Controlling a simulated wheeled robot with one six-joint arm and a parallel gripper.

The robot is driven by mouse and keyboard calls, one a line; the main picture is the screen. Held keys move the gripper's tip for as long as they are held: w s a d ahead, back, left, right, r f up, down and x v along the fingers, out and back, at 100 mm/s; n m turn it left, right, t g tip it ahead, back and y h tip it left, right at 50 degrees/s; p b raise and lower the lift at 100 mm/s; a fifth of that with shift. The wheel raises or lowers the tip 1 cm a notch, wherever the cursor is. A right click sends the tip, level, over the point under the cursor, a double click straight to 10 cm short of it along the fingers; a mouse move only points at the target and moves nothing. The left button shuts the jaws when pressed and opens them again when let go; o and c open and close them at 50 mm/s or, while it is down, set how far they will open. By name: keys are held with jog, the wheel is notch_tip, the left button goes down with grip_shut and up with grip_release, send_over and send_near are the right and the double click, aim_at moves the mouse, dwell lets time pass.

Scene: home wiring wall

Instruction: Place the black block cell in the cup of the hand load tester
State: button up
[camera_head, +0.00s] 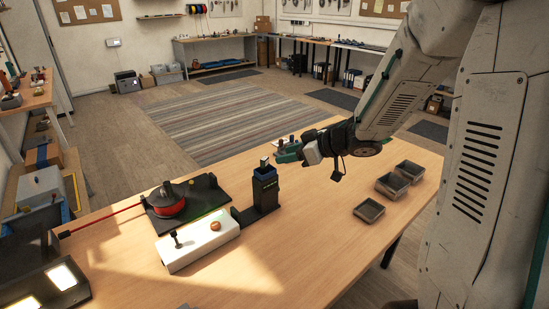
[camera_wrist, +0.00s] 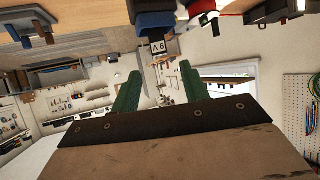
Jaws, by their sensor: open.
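The hand load tester (camera_head: 264,192) is a dark upright post with a blue-rimmed cup on top, standing on the wooden table. The block cell (camera_head: 264,161) sticks up out of the cup, upright as far as I can tell. In the wrist view, which is upside down, the cell (camera_wrist: 158,47) shows a pale "9V" label against the blue cup (camera_wrist: 154,20). How deep the cell sits is hidden. My gripper (camera_head: 279,155) is to the right of the cell. Its green fingers are open and empty, with the cell beyond the gap between the fingertips (camera_wrist: 160,70).
A white box (camera_head: 198,246) with a black knob and a brown round piece stands in front of the tester. Several grey trays (camera_head: 370,211) sit at right.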

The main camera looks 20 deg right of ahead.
jog(key=s+d+r+m+h, duration=0.65)
jog(key=d+r+h, duration=0.25)
jog(key=r+h, duration=0.15)
jog(key=s+a+f+m+g+y, duration=0.1)
jog(key=s+a+g, duration=0.3)
jog(key=s, duration=0.9)
jog(key=s+a+f+g+y, duration=0.1)
jog(key=s+a+g, duration=0.3)
jog(key=s+a, duration=0.3)
jog(key=s, duration=0.5)
jog(key=shift+s+m, duration=0.35)
jog(key=shift+y, duration=0.25)
